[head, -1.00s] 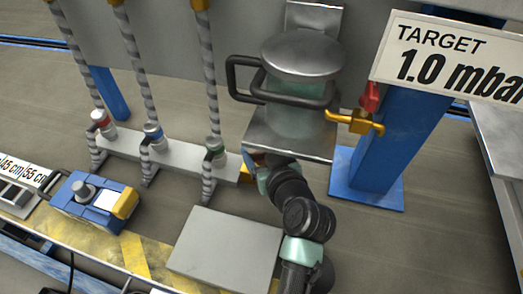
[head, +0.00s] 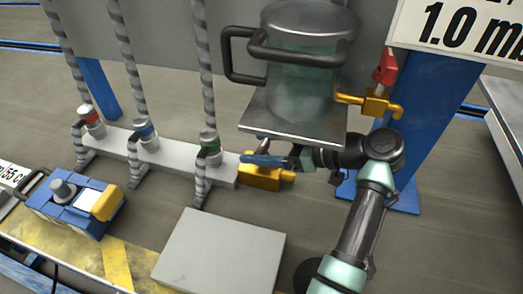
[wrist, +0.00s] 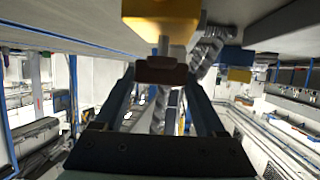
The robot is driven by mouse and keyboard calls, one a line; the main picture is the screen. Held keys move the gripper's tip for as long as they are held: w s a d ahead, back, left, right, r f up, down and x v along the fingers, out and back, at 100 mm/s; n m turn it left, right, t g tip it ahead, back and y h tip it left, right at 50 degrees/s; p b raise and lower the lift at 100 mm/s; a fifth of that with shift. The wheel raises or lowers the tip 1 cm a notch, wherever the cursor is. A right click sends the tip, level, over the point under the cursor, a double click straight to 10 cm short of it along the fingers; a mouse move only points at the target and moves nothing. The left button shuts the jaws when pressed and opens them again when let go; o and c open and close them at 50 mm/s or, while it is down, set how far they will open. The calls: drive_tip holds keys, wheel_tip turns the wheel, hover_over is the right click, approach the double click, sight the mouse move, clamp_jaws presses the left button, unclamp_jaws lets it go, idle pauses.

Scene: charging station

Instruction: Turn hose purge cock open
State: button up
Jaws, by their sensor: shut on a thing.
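The hose purge cock (head: 262,178) is a yellow valve body at the right end of the grey hose manifold. In the wrist view its yellow body (wrist: 160,18) fills the top middle, with a short grey stem below it. A dark brown-red handle (wrist: 160,72) on that stem sits between the fingers of my gripper (wrist: 160,78). In the head view my gripper (head: 262,160) reaches in from the right, at the top of the yellow body. It is shut on the handle, which is mostly hidden there.
A glass vessel (head: 300,85) with a black loop handle stands just above my gripper. Its yellow outlet cock (head: 375,102) has a red handle (head: 385,66). A blue post (head: 425,120) stands at right. A grey box (head: 220,252) and blue pump unit (head: 75,205) are in front.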

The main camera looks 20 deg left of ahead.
drive_tip(key=shift+f+n+g, duration=0.1)
drive_tip(key=shift+n+g, duration=0.3)
drive_tip(key=shift+g, duration=0.1)
drive_tip(key=o, duration=1.3)
drive_tip(key=shift+d+r, duration=0.25)
drive_tip(key=shift+d, duration=0.1)
drive_tip(key=p+v, duration=0.3)
drive_tip(key=v, duration=0.8)
drive_tip(key=shift+s+d, duration=0.1)
